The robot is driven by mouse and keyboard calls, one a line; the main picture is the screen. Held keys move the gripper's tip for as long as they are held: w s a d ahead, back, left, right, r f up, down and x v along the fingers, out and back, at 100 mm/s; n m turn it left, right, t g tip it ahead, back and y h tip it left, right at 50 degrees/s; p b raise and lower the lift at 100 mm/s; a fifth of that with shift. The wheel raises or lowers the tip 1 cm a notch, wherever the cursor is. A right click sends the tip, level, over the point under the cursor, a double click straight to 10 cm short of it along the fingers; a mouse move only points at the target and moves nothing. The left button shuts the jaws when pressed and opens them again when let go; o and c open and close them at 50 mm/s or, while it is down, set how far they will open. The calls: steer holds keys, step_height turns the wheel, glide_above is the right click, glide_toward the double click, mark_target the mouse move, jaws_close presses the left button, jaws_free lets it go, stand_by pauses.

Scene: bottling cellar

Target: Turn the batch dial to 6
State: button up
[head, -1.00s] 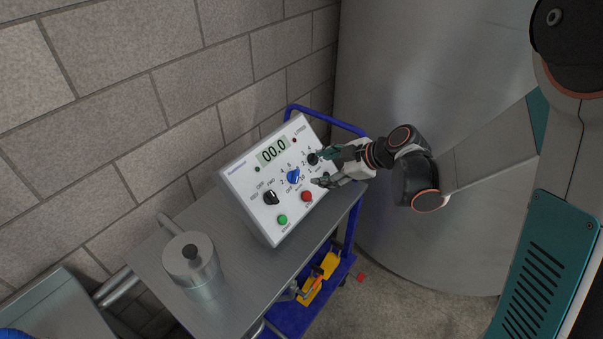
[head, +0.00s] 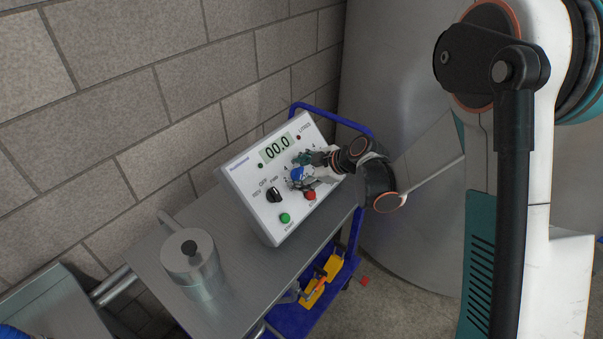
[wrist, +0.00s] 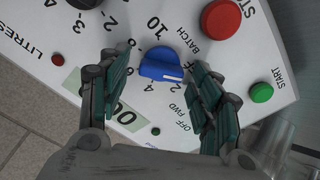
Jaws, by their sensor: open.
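The batch dial is a blue knob (head: 297,174) on the sloped white control panel (head: 248,198). In the wrist view the blue knob (wrist: 160,64) lies between my fingertips, near the printed BATCH. Its white pointer line is towards the lower right, near the 2 and OFF marks. My gripper (wrist: 163,78) is open, with one green-padded finger on each side of the knob and a visible gap to each. In the head view my gripper (head: 298,170) reaches in from the right and partly covers the dial.
A black REV/OFF/FWD knob (head: 273,195), green START button (head: 285,218) and red button (head: 310,195) are close to the dial. The display (head: 276,147) reads 00.0. A metal jug (head: 190,260) stands on the cart top (head: 240,290). A brick wall is behind.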

steer(key=shift+c, duration=0.3)
steer(key=c, duration=1)
